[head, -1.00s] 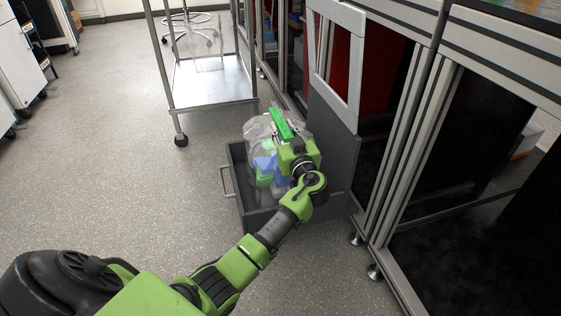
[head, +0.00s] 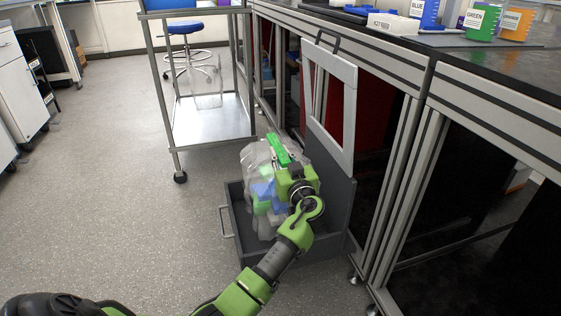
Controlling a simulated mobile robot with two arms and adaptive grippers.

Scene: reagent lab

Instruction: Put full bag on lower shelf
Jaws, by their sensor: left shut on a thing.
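The full bag (head: 254,162) is clear plastic with blue, green and pale pieces inside. It stands upright within a dark grey open bin (head: 233,205) that has a handle on its left side. My left gripper (head: 280,152) is at the top of the bag, shut on it, with its green finger over the bag's top. The gripper and wrist hide the bag's right side. The lower shelf (head: 208,118) of the metal cart, behind the bin, is a bare, shiny plate near the floor. My right gripper is not in view.
The cart's posts (head: 164,95) frame the shelf, and its front is open. A blue stool (head: 183,28) stands behind it. A grey panel with a white frame (head: 347,110) rises right of the bag, beside the bench (head: 455,85). The floor at left is clear.

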